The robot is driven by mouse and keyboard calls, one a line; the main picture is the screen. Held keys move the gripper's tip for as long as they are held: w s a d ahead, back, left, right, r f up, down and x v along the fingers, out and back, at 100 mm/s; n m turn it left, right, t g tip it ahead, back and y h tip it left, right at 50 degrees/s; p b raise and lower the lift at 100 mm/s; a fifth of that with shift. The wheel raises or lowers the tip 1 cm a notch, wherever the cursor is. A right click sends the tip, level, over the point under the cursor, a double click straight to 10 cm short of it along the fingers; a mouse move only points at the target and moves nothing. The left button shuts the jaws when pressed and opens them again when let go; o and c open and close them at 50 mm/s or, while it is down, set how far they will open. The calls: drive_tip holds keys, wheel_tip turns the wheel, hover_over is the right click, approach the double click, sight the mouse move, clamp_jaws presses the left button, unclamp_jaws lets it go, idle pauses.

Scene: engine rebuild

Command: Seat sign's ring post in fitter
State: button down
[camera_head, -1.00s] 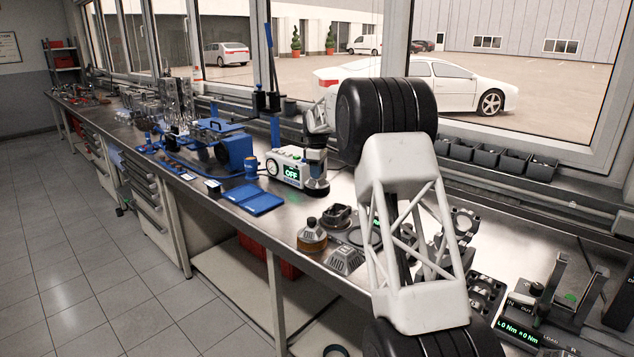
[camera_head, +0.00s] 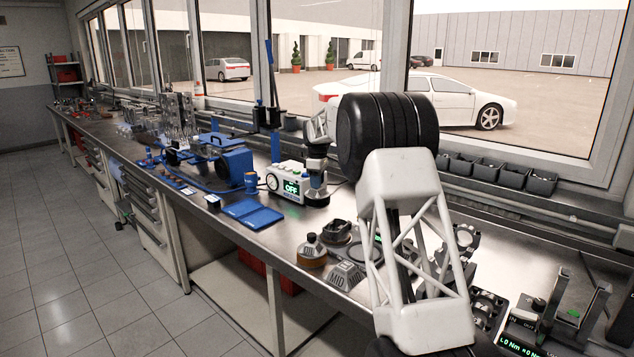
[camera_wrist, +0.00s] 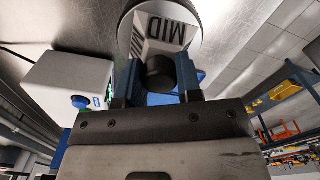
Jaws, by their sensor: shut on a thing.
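My gripper (camera_wrist: 158,80) is shut on the dark knob of a ring post (camera_wrist: 162,35). Whether the post's foot touches the bench is unclear. A small grey sign (camera_head: 346,276) on the bench reads MID and NOT. Which part is the fitter I cannot tell for certain.
A similar knobbed post (camera_head: 312,252) with a brown base stands left of the sign. Dark round parts (camera_head: 337,230) lie behind it. My arm covers part of the right bench.

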drive_tip(key=s+d, duration=0.7)
drive_tip(key=s, duration=0.3)
drive_tip(key=s+d+f, duration=0.1)
drive_tip(key=s+d, duration=0.6)
drive_tip(key=s, duration=0.4)
drive_tip(key=shift+d, duration=0.3)
drive_tip(key=shift+f, duration=0.3)
drive_tip(key=shift+f, duration=2.2)
drive_tip(key=shift+f, duration=0.9)
idle(2.1)
